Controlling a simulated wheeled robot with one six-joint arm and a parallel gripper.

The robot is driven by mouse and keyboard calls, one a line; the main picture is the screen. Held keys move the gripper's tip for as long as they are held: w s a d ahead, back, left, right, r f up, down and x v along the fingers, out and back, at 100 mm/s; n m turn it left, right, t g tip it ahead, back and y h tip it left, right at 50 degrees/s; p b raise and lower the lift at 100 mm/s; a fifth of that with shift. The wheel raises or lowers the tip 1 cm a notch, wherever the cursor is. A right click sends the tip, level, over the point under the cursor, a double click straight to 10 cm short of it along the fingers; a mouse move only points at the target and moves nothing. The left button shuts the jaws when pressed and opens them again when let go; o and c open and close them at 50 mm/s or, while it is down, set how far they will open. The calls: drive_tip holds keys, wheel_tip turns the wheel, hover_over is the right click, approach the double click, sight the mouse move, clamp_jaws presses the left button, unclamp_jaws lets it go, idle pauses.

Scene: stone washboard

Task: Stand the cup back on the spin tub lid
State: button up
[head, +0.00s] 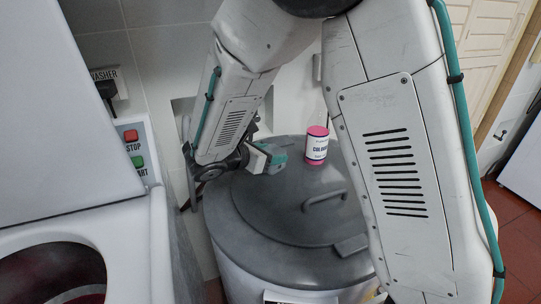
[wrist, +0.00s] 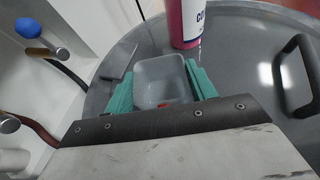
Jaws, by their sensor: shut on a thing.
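The cup (wrist: 160,77) is small, grey and square-mouthed. In the wrist view it sits between the two teal fingers of my gripper (wrist: 162,88), which is shut on it. I see into its open mouth, with a small red spot near the rim closest to me. In the head view my gripper (head: 268,159) is over the back left part of the dark grey round spin tub lid (head: 265,215). The cup is mostly hidden there by the fingers. I cannot tell whether its base touches the lid.
A pink bottle with a white label (head: 317,146) stands on the lid, right of my gripper. The lid has a raised handle (head: 324,199). A washer panel with red and green buttons (head: 134,148) is at the left. Wall taps, one with a blue knob (wrist: 28,28), are close by.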

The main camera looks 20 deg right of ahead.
drive_tip(key=shift+f, duration=0.35)
drive_tip(key=shift+f, duration=0.15)
drive_tip(key=o, duration=1)
